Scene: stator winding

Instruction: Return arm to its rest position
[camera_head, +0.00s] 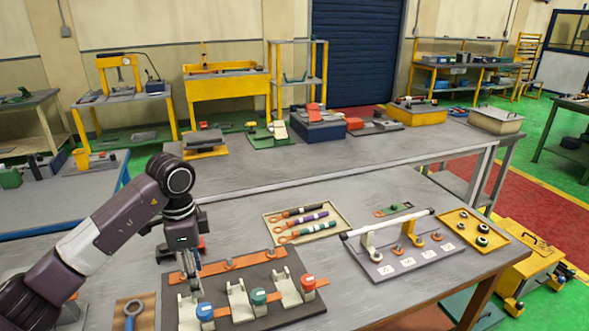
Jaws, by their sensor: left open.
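My left arm comes in from the left, and its gripper (191,277) points down over the left part of a dark fixture board (268,284). The gripper is open, with no object visible between its fingers. The board carries several pale metal holders, with a blue-capped piece (205,311), a green-capped piece (258,297) and a red-capped piece (308,283) along its front. The fingertips are small, and I cannot tell whether they touch the left holder. My right gripper is not in view.
A tray (339,229) holds several coloured-handle tools behind the board. A grey rack (446,259) with a white bar stands to the right, beside a yellow tray (504,252) of round parts. A ring-ended tool (132,313) lies front left. Another bench (255,172) stands behind.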

